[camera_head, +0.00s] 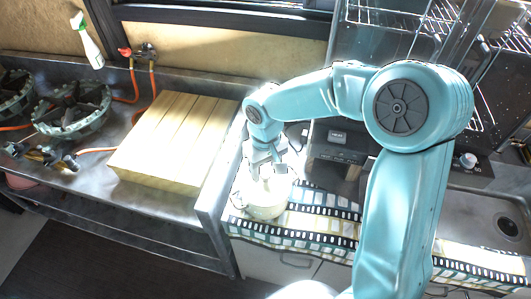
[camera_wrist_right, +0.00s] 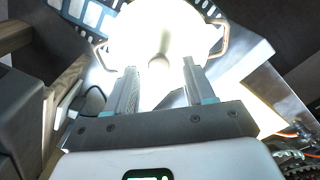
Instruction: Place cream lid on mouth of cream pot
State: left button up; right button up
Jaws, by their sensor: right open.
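The cream pot (camera_head: 265,209) stands on the patterned cloth at the counter's left end, in strong glare. In the right wrist view, its loop handle (camera_wrist_right: 222,40) shows beside a washed-out round top. The cream lid (camera_wrist_right: 135,33) appears as that bright round surface over the pot, with a knob pointing toward my gripper. Glare hides the rim, so I cannot tell how evenly the lid sits. My right gripper (camera_wrist_right: 160,75) is open, its fingers on either side of the knob with gaps visible. In the head view, the right gripper (camera_head: 264,168) is directly above the pot. My left gripper is out of view.
A pale wooden board (camera_head: 175,140) lies on the metal counter to the left, near the gas burners (camera_head: 72,108). A spray bottle (camera_head: 87,42) stands behind. A dark appliance (camera_head: 338,150) is close right of the pot; a sink (camera_head: 485,215) lies farther right.

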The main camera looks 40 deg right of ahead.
aim_at(266, 176)
notch_tip(266, 176, up, 9)
jog(key=shift+s, duration=0.15)
dwell(0.6)
